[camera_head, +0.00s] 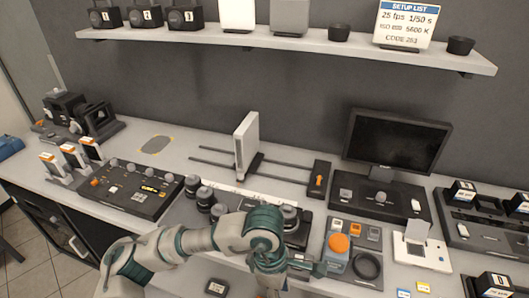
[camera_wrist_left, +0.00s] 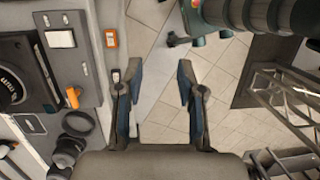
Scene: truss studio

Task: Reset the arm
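My left arm (camera_head: 190,240) comes in from the lower left in the head view and bends over the front of the desk, its wrist dropping toward the bottom edge. My right gripper is not seen in either view.
The desk holds a control panel (camera_head: 137,188), a monitor (camera_head: 397,143), an orange-knobbed unit (camera_head: 337,252) and a white upright panel (camera_head: 246,145) close around the arm. A shelf (camera_head: 290,43) runs along the back wall. Floor (camera_wrist_left: 165,105) lies open below the gripper.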

